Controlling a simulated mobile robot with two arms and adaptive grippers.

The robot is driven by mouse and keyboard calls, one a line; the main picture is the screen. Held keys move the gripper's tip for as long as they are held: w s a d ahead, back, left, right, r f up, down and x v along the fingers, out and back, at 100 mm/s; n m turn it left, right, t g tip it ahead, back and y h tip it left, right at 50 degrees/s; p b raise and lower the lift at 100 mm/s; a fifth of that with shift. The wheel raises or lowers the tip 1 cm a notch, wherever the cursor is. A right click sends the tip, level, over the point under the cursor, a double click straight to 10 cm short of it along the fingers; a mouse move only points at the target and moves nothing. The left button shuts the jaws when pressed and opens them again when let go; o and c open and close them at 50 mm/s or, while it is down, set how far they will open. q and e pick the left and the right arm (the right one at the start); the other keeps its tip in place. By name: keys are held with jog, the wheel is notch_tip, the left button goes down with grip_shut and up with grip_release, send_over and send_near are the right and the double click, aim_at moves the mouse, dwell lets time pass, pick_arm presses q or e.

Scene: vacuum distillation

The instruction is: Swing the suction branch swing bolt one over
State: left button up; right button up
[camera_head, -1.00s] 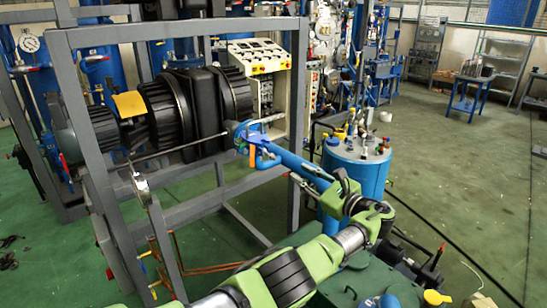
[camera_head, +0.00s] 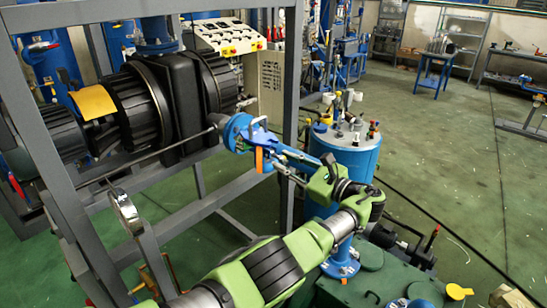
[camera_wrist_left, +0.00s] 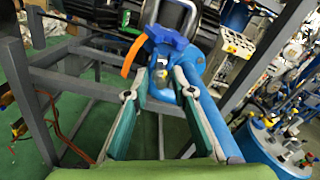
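The suction branch is a blue pipe with a round flange (camera_head: 237,132) at its end, beside the grey frame. A blue clamp piece (camera_head: 258,136) and an orange strip (camera_head: 259,160) show at the flange. In the left wrist view the blue piece (camera_wrist_left: 166,37) and orange strip (camera_wrist_left: 133,55) are just ahead of the fingertips. A small metallic bolt-like part (camera_wrist_left: 161,76) shows between the fingertips; contact cannot be told. My left gripper (camera_wrist_left: 160,82) is open, its two teal fingers apart; it also shows in the head view (camera_head: 280,160). My right gripper is not in view.
A grey frame (camera_head: 45,135) holds a large black machine (camera_head: 185,100) at left. A blue tank (camera_head: 345,160) with fittings on top stands behind my left arm. Green equipment (camera_head: 385,285) is at the lower right. The floor at right is largely open.

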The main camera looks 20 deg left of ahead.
aim_at(284, 158)
pick_arm(q)
jog(key=shift+r, duration=0.1)
jog(key=shift+d+r, duration=0.1)
jog(key=shift+d, duration=0.15)
jog(key=shift+s, duration=0.1)
grip_shut()
notch_tip(284, 158, up, 2)
jog(key=h+p, duration=0.1)
jog(key=p, duration=0.3)
jog(key=shift+g+h, duration=0.3)
jog(key=shift+a+r+h+p, duration=0.1)
jog(key=shift+h+p, duration=0.3)
jog(key=shift+p, duration=0.15)
jog(key=shift+a+r+g+h, duration=0.2)
jog(key=shift+g+h, duration=0.1)
jog(key=shift+h, duration=0.4)
jog(key=shift+a+r+g+h, duration=0.15)
jog(key=shift+r+g+h, duration=0.15)
jog(key=shift+h, duration=0.4)
jog(key=shift+a+r+g+h, duration=0.1)
jog(key=shift+r+g+h, duration=0.15)
jog(key=shift+h, duration=0.45)
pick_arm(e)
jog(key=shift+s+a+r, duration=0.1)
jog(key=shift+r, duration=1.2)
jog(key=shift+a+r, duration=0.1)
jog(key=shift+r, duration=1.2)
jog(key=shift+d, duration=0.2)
